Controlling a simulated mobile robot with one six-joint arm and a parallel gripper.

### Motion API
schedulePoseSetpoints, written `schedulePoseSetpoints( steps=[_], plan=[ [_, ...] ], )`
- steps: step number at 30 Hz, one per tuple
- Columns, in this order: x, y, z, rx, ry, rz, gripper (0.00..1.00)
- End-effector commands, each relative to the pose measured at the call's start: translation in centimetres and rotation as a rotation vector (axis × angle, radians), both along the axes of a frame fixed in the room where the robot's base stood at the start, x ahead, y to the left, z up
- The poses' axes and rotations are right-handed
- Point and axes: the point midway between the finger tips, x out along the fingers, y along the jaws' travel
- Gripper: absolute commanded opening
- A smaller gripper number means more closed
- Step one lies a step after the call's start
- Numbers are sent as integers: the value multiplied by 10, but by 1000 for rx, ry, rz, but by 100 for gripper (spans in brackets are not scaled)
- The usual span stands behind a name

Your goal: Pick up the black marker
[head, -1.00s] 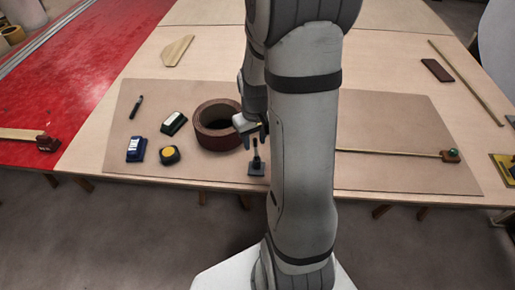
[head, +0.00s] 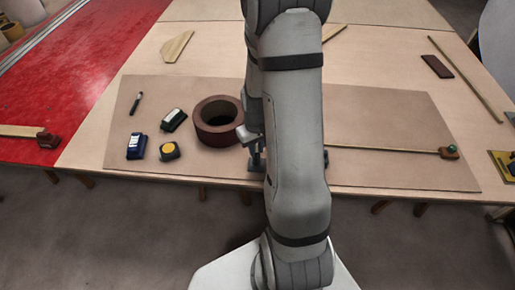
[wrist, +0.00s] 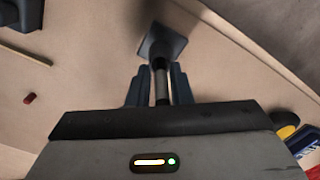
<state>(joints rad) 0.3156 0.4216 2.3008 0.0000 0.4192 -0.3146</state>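A dark, slim upright post, which looks like the black marker (wrist: 161,82), stands on a dark square base (wrist: 163,43) in the wrist view. In the head view the base (head: 256,167) sits near the front edge of the brown mat, just right of the brown ring, partly hidden by my arm. My gripper (wrist: 160,85) has one finger on each side of the post. Its fingers look apart, with narrow gaps beside the post. In the head view my gripper is mostly hidden behind my arm.
A brown ring (head: 202,133) stands close left of my gripper. Further left are a yellow-topped tape measure (head: 169,151), a blue block (head: 137,147), a dark block with a pale top (head: 173,120) and a thin dark pen-like tool (head: 136,103). A long rod (head: 380,150) lies to the right.

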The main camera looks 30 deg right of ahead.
Motion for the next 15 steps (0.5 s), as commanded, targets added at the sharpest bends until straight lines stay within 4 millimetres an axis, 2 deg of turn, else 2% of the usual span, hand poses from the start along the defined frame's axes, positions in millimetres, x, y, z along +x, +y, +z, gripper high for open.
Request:
schedulePoseSetpoints(
  steps=[1,6,15],
  plan=[
    [0,0,0,0,0,0,15],
    [0,0,0,0,0,-1,1],
    [0,-1,0,0,0,-1,0]
  ],
)
